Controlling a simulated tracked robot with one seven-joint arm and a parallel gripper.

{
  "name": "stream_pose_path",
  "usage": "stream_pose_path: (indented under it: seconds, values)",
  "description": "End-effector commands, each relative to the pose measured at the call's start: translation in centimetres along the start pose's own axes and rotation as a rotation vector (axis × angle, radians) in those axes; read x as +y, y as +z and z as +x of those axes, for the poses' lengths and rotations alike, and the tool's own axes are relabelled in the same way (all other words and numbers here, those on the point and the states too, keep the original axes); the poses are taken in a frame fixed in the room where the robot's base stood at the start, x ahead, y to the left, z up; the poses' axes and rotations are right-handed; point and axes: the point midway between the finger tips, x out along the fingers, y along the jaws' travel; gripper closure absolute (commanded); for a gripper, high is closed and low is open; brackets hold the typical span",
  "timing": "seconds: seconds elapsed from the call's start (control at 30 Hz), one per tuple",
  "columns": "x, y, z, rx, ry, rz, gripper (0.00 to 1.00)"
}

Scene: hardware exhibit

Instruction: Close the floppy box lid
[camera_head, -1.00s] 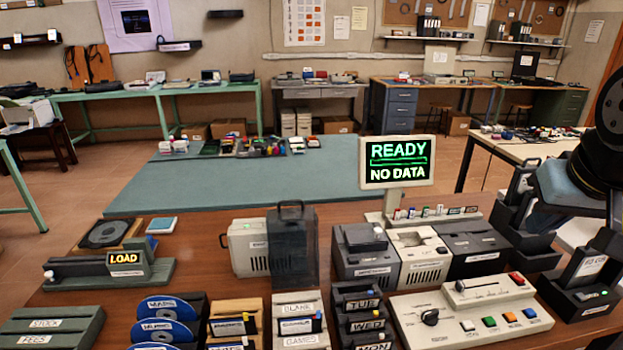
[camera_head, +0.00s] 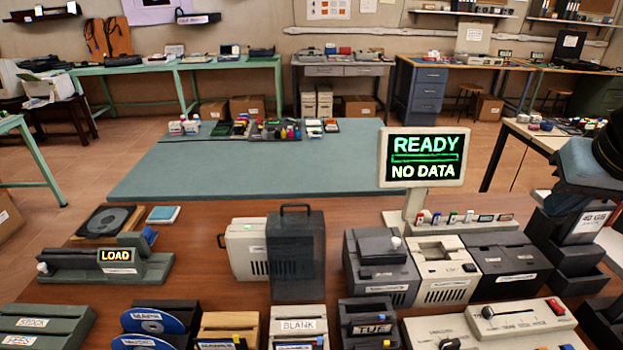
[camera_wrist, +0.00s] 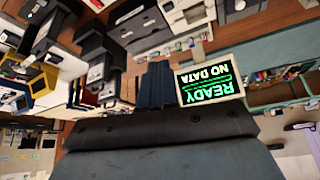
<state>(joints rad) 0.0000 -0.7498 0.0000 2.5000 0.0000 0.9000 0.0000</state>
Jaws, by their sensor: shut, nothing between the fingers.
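A smoky dark box or panel with a top handle (camera_head: 295,255) stands upright mid-bench. It is the likeliest floppy box or lid, but I cannot tell its hinge or lid position. It partly overlaps a cream case with a side handle (camera_head: 246,247). My arm is at the right edge in the head view, well right of the smoky box; its fingers do not show clearly there. In the tilted wrist view, my gripper (camera_wrist: 156,85) is shut and empty, its dark blue fingers together beside the READY sign. I cannot identify the smoky box in the wrist view.
The READY NO DATA sign (camera_head: 424,157) stands behind a row of boxy devices (camera_head: 445,268). Labelled racks and disc holders line the near edge. A LOAD device (camera_head: 112,262) is at left. Bare brown bench lies left of the cream case. Black stacked holders (camera_head: 570,250) are below my arm.

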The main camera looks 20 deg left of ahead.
Motion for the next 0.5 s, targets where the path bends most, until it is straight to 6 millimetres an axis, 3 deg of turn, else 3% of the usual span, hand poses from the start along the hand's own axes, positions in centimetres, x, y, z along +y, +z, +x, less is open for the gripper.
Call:
stream_pose_path:
  seconds: [0.33,0.5]
  values:
    - [-0.1,-0.1,0.0,-0.002,-0.002,-0.005,1.0]
    - [-1.1,-1.4,0.0,-0.037,-0.022,-0.07,1.0]
